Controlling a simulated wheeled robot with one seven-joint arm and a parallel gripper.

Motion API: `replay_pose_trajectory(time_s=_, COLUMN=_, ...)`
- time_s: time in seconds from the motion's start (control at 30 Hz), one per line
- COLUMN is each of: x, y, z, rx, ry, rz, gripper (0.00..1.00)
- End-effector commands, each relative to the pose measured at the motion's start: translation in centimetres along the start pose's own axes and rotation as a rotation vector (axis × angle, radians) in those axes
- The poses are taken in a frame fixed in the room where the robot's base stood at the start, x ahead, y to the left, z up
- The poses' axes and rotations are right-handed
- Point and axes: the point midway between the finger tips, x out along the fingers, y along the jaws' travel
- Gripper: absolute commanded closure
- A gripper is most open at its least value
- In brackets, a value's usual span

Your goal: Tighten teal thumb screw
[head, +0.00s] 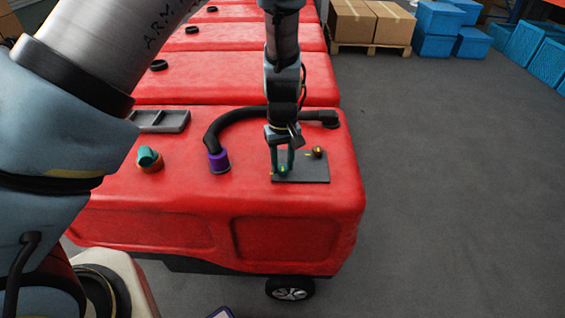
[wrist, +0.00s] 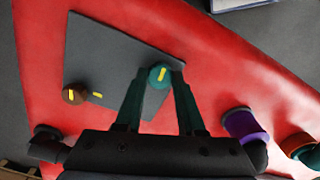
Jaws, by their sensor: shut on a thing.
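The teal thumb screw (wrist: 160,75) is a small round knob with a yellow line across its top. It sits near one edge of a dark grey plate (wrist: 110,55) on the red tank top. My gripper (wrist: 160,85) is shut on the screw, one finger on each side. In the head view my gripper (head: 283,166) points down over the near left part of the plate, and the screw (head: 283,171) shows as a green spot between the fingertips. The yellow line is tilted in the wrist view. A yellow mark on the plate beside the screw is not visible there.
A brown knob (head: 318,152) with a yellow line stands on the same plate beside a yellow mark. A black hose with a purple collar (head: 219,162), a teal and orange fitting (head: 149,158) and a grey tray (head: 162,121) lie to the left.

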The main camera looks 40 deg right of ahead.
Motion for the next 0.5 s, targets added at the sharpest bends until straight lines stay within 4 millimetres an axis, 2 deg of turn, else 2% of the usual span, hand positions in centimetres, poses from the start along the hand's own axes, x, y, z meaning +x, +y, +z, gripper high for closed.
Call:
replay_pose_trajectory(time_s=0.27, x=0.02, y=-0.03, z=-0.02, rx=0.036, ry=0.0, rz=0.0, gripper=1.0)
replay_pose_trajectory(time_s=0.5, x=0.07, y=-0.03, z=-0.1, rx=0.168, ry=0.001, rz=0.001, gripper=1.0)
